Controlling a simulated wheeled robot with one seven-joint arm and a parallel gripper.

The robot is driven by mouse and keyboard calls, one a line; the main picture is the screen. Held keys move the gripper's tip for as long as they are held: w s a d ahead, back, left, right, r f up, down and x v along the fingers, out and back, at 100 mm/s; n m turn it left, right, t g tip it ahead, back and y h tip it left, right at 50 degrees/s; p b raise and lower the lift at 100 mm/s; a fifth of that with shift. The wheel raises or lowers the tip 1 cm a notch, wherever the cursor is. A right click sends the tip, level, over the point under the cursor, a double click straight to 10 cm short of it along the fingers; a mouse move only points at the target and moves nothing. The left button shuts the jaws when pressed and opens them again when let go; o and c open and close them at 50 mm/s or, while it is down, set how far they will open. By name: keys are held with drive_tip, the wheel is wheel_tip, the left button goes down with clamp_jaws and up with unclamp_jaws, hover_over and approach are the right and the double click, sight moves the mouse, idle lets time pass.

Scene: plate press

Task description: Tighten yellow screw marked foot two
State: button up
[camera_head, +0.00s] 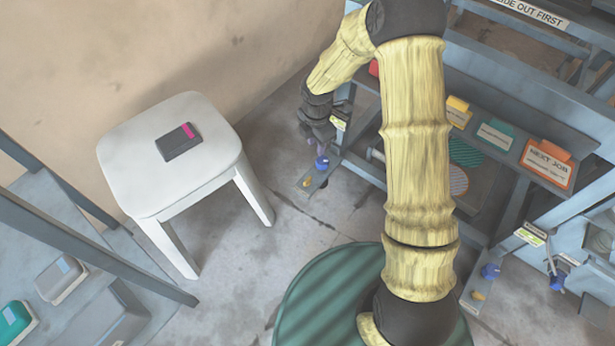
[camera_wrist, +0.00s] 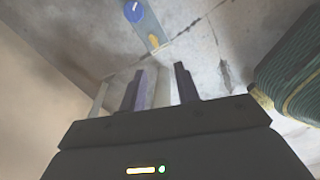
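Two foot plates with yellow screws show in the head view. One yellow screw (camera_head: 308,182) sits beside a blue knob (camera_head: 322,163) on a grey plate, just below my gripper. Another yellow screw (camera_head: 478,296) sits below a blue knob (camera_head: 490,271) at the lower right. I cannot read which is marked foot two. My gripper (camera_head: 320,148) points down at the press's near left corner. In the wrist view its two dark fingers (camera_wrist: 158,80) stand apart with nothing held. Beyond them lie a yellow screw (camera_wrist: 153,42) and a blue knob (camera_wrist: 133,12), not touched.
A white stool (camera_head: 120,150) with a dark box (camera_head: 178,141) stands left. The press frame (camera_head: 510,215) fills the right, with a "NEXT JOB" sign (camera_head: 548,163). A green ribbed round top (camera_head: 310,310) is at the bottom. Bare floor lies between stool and press.

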sight(308, 179)
drive_tip(key=f+n, duration=0.1)
drive_tip(key=w+a+f+n, duration=0.1)
drive_tip(key=a+f+n, duration=0.1)
drive_tip(key=shift+w+a+f+n, duration=0.15)
drive_tip(key=shift+a+f+n, duration=0.15)
drive_tip(key=shift+f, duration=0.1)
wheel_tip(308, 179, down, 17)
drive_tip(key=b, duration=1.1)
drive_tip(key=shift+f, duration=0.2)
drive_tip(key=shift+d, duration=0.1)
clamp_jaws()
